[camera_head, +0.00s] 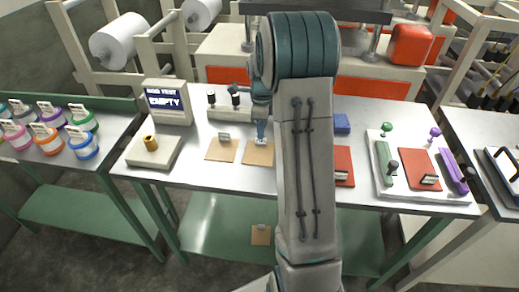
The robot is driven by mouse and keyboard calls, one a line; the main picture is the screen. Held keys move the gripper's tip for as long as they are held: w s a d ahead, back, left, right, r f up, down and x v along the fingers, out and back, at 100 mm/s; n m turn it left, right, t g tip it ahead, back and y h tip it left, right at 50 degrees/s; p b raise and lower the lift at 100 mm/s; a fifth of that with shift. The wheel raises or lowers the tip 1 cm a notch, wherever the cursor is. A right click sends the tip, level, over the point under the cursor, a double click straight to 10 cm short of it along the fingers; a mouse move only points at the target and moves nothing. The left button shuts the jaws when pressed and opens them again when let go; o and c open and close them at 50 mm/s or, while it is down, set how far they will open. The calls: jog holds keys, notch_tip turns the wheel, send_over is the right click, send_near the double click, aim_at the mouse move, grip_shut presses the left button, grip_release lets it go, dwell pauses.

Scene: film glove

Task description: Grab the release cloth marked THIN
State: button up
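Two tan cloth squares lie side by side on the metal table, a left one (221,154) and a right one (258,157). Each carries a small pale tag, and the lettering is too small to read, so I cannot tell which is marked THIN. A third tan piece (261,238) with a tag lies on the green lower shelf. My gripper (261,138) points down at the back edge of the right cloth, by its tag. I cannot tell whether it touches, or whether its fingers are open or shut. My arm hides the table just right of it.

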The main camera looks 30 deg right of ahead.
aim_at(259, 148)
notch_tip(259, 148, down, 4)
jog(key=shift+a+f+p, duration=0.1)
jog(key=shift+f+p, duration=0.15)
jog(key=shift+p, duration=0.1)
grip_shut()
